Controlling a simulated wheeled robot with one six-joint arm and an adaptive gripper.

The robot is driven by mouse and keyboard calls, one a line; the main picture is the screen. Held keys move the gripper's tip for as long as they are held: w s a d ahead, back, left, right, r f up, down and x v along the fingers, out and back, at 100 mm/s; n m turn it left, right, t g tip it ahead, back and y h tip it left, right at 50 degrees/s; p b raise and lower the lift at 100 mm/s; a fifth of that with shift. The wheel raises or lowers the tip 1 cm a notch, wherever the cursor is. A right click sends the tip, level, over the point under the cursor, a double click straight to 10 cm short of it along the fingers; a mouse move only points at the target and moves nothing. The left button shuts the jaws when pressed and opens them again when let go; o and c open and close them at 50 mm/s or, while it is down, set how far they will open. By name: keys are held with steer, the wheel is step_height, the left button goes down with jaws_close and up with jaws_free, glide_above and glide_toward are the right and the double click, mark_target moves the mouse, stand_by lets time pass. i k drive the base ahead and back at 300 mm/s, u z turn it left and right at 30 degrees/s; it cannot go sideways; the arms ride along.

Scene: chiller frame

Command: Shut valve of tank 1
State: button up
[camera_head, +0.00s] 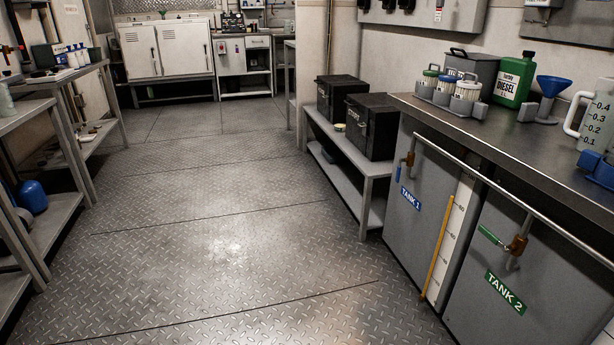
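The tank 1 valve (408,160) has a brass-coloured body on a short vertical pipe at the upper front of the grey tank 1 (416,245). Its blue lever (398,173) points down, roughly along the pipe. A blue "TANK 1" label (411,199) sits just below it. To the right, the tank 2 valve (517,245) has a green lever (490,236) lying across its pipe, sloping up to the left. A green "TANK 2" label (505,293) is below it. My gripper is not in view.
A metal rail (490,180) runs along the tank fronts below the dark worktop (440,108). A yellow-marked level gauge (447,235) stands between the tanks. A low shelf with black boxes (370,125) is left of tank 1. The tread-plate floor (220,240) is clear.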

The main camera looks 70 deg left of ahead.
mark_target(400, 160)
steer(key=z, duration=0.15)
steer(key=k, duration=0.35)
steer(key=u, duration=1.8)
steer(key=i, duration=0.9)
steer(key=u, duration=0.45)
steer(key=i, duration=0.8)
steer(key=z, duration=0.2)
